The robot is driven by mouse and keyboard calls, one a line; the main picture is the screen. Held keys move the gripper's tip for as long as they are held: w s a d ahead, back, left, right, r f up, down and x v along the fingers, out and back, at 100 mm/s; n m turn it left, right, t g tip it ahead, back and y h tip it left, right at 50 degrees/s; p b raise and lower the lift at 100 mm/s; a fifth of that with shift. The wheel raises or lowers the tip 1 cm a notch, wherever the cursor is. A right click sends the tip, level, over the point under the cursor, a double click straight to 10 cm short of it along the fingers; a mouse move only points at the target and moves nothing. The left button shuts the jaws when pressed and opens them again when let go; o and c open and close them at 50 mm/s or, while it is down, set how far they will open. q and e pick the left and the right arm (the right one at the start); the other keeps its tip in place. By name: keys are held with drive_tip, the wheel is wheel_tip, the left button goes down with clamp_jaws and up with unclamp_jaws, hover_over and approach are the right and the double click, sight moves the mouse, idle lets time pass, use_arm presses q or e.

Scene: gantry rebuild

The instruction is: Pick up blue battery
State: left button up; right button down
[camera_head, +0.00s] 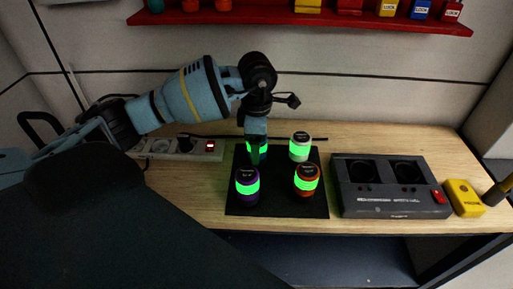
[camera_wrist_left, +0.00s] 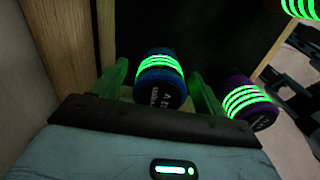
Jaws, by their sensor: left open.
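The blue battery (camera_head: 263,150) with a glowing green band stands at the back left of a black mat (camera_head: 285,207). In the head view my left gripper (camera_head: 257,138) is over it and hides most of it. In the left wrist view the blue battery (camera_wrist_left: 160,88) lies between the two green fingers of my open left gripper (camera_wrist_left: 159,72). I cannot tell whether either finger touches it. My right gripper is not in view.
Purple (camera_head: 247,184), orange (camera_head: 307,180) and white (camera_head: 300,146) batteries stand close by on the mat. A dark two-well charger (camera_head: 390,205) and a yellow box (camera_head: 464,198) are at right. A power strip (camera_head: 175,147) lies behind left. A red shelf (camera_head: 300,17) is above.

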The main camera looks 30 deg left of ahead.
use_arm(q)
drive_tip(key=shift+c, duration=0.2)
drive_tip(key=c, duration=1.3)
drive_tip(key=shift+r, duration=0.1)
wheel_tip(320, 180, up, 10)
